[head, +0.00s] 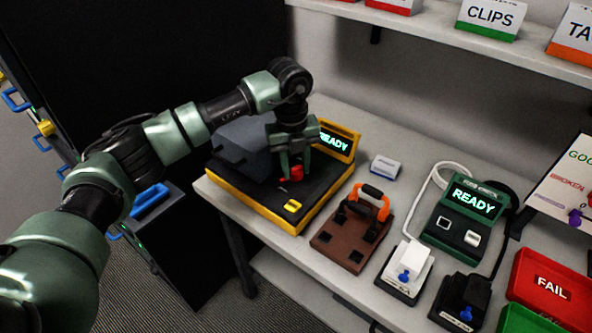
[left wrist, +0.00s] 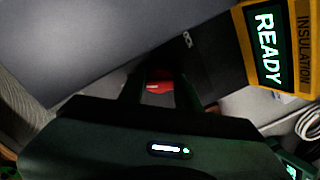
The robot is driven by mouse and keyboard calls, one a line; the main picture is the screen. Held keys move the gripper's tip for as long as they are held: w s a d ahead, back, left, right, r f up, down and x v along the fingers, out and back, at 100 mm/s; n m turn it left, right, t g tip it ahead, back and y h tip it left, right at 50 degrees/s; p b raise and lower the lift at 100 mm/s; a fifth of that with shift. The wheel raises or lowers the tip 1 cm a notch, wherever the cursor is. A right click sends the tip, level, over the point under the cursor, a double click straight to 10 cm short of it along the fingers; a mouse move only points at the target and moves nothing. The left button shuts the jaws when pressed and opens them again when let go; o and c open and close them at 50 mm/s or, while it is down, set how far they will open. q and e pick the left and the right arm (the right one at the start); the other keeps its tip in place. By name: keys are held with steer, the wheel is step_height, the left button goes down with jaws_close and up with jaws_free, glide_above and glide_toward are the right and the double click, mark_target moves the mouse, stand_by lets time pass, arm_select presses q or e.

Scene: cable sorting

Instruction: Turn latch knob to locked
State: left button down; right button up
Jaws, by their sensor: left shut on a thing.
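The latch knob (head: 296,175) is a small red piece on top of the black and yellow insulation tester (head: 250,205). My left gripper (head: 294,171) reaches down over it from above, and its fingers are shut on the knob. In the left wrist view the red knob (left wrist: 159,86) shows between the two dark fingers. A white mark is on its top. The tester's screen (head: 333,142) reads READY, and it also shows in the left wrist view (left wrist: 266,50). The fingers hide part of the knob, and I cannot tell its turn position. My right gripper is not in view.
A grey block-shaped cover (head: 243,148) stands on the tester beside the gripper. A brown block with an orange and black handle (head: 340,238) is to the right. A green READY device (head: 465,215), a white cable and a red FAIL tray (head: 550,290) are farther right.

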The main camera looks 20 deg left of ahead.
arm_select(q)
steer(key=m+b, duration=0.3)
steer(key=m, duration=0.3)
steer(key=shift+m, duration=0.3)
steer(key=m+b, duration=0.1)
steer(key=m, duration=0.2)
steer(key=shift+w+g, duration=0.1)
steer(key=shift+g, duration=0.2)
steer(key=shift+r+m+b, duration=0.1)
steer(key=shift+m+b, duration=0.25)
steer(key=shift+m, duration=1.15)
steer(key=c, duration=1)
jaws_free()
steer(key=shift+c, duration=0.2)
